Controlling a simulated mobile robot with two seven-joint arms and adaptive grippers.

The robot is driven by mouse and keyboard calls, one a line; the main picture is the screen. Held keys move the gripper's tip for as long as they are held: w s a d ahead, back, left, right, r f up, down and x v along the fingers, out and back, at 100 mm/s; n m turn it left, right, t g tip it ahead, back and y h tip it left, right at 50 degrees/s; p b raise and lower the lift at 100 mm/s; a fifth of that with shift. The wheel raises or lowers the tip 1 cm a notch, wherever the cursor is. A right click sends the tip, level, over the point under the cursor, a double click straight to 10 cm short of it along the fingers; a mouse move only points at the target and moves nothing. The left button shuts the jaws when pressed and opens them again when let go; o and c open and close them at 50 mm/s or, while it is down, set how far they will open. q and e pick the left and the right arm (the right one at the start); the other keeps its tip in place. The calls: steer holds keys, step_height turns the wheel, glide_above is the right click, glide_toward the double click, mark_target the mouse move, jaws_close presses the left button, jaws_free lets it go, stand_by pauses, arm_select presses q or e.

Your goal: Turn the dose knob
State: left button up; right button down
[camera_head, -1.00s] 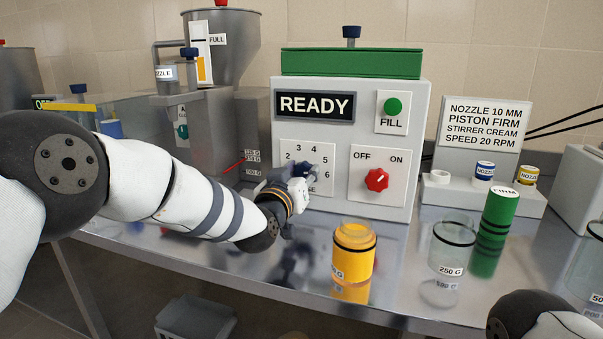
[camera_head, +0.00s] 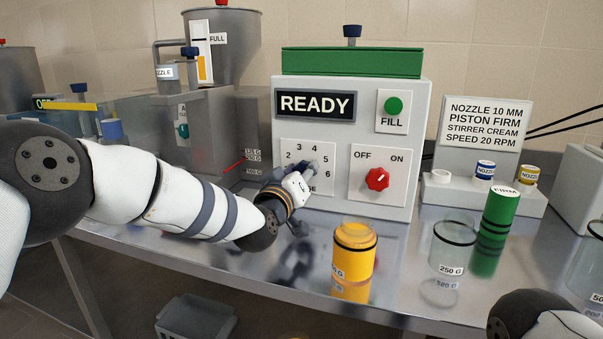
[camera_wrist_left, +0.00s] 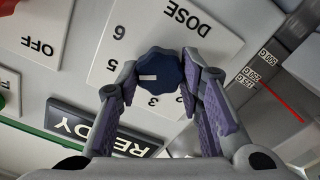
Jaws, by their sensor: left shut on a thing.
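The dose knob (camera_wrist_left: 160,70) is dark blue with a white mark, on a white plate lettered DOSE (camera_wrist_left: 215,35) with numbers around it. In the left wrist view the mark lies on the knob's left side, toward the 5. My left gripper (camera_wrist_left: 159,73) is shut on the knob, one finger on each side. In the head view my left gripper (camera_head: 309,170) reaches the dose plate (camera_head: 300,150) on the machine's front and mostly hides the knob. My right gripper is out of view; only part of my right arm shows at the lower right.
The machine (camera_head: 415,130) displays READY and has a green FILL button (camera_head: 393,105) and a red OFF/ON knob (camera_head: 377,179). An orange-yellow jar (camera_head: 354,252), a clear 250 G jar (camera_head: 452,247) and a green cylinder (camera_head: 497,217) stand on the steel table (camera_head: 300,275).

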arm_select(q)
steer(key=shift+f, duration=0.1)
steer(key=o, duration=1.2)
steer(key=shift+c, duration=0.2)
steer(key=v, duration=1.2)
